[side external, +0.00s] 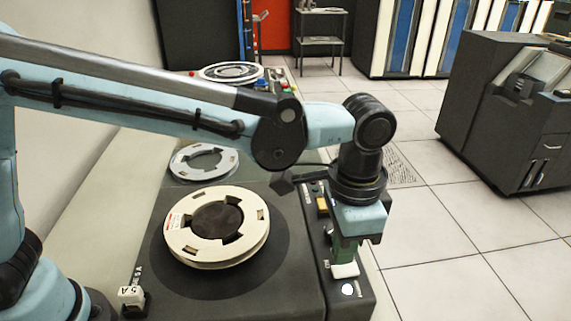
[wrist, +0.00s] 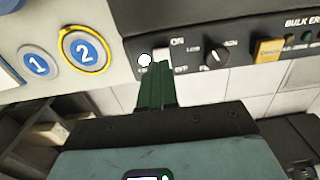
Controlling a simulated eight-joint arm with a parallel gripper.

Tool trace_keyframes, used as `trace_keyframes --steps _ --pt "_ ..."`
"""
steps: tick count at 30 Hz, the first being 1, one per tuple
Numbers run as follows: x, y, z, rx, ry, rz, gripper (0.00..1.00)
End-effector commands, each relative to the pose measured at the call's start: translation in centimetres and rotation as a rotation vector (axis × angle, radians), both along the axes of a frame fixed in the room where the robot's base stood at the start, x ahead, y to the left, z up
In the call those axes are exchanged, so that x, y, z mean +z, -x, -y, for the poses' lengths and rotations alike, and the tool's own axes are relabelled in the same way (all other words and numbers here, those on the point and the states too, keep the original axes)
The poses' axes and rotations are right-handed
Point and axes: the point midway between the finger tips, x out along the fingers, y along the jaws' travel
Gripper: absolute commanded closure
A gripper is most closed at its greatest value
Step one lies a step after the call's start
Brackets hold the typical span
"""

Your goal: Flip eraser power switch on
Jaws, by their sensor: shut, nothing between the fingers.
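The bulk eraser is a dark unit with a control strip (side external: 357,302) along its right side in the side view; the strip also shows across the top of the wrist view (wrist: 190,20). The power switch is a small white piece (wrist: 162,55) beside the ON label. In the side view a white piece (side external: 345,270) shows just under my fingers. My gripper (side external: 342,258) points down over the near end of the strip. Its green fingers (wrist: 157,70) are shut and empty, with tips right at the switch. I cannot tell whether they touch it or which way it is set.
A round white lamp (wrist: 144,60) is beside the switch. A black knob (wrist: 216,55) and a yellow button (wrist: 267,50) are further along. A cream tape reel (side external: 185,240) lies on the eraser, left of my gripper. Open tiled floor (side external: 450,240) is to the right.

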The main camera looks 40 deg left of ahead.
Motion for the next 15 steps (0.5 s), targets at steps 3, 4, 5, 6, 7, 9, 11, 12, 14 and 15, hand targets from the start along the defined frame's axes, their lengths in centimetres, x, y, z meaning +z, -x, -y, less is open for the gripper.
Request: trace_keyframes --steps 3,4,5,6,7,9,11,12,14,15 --pt "-1.5 0.0 0.0 0.000 0.000 0.000 1.00" --pt "-1.8 0.0 0.0 0.000 0.000 0.000 1.00" --pt "-2.0 0.0 0.0 0.000 0.000 0.000 1.00" --pt "-2.3 0.0 0.0 0.000 0.000 0.000 1.00" --pt "-2.5 0.0 0.0 0.000 0.000 0.000 1.00" --pt "-2.7 0.0 0.0 0.000 0.000 0.000 1.00" --pt "-2.9 0.0 0.0 0.000 0.000 0.000 1.00" --pt "-2.9 0.0 0.0 0.000 0.000 0.000 1.00" --pt "-2.9 0.0 0.0 0.000 0.000 0.000 1.00" --pt "-2.9 0.0 0.0 0.000 0.000 0.000 1.00"
